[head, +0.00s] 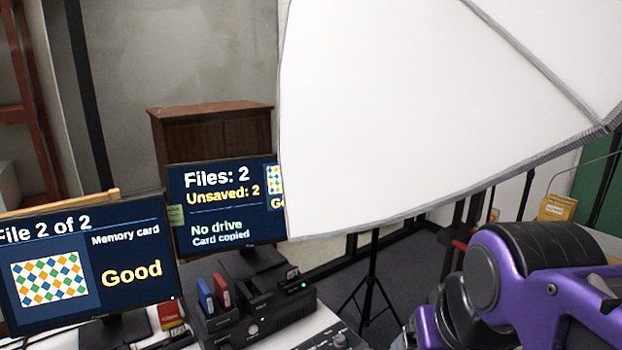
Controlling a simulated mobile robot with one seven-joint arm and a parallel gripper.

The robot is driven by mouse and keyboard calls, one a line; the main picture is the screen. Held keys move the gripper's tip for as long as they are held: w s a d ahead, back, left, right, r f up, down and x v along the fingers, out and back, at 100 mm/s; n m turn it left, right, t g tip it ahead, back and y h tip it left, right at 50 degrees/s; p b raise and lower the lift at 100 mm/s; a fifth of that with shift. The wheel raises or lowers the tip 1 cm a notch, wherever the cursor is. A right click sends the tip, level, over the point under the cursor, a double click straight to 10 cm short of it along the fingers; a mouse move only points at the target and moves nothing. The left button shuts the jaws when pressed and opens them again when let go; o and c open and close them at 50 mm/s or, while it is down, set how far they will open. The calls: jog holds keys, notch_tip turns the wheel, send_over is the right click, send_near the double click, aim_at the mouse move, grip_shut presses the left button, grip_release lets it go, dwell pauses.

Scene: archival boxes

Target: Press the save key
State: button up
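I cannot make out a save key in the head view. A dark control panel (343,340) with small knobs or keys is cut off by the bottom edge. The left monitor (90,262) reads "File 2 of 2", "Memory card" and "Good", with a checkered picture. The right monitor (222,205) reads "Files: 2", "Unsaved: 2", "No drive" and "Card copied"; its right side is hidden by a white panel. My purple arm shows at the lower right, but my gripper's fingers are not in view.
A large white softbox panel (430,110) fills the upper right. A black dock (265,312) with a green light stands on the white desk, beside blue (206,297) and red (222,290) upright items. A wooden cabinet (210,135) stands behind. A black tripod stand (372,280) is right of the desk.

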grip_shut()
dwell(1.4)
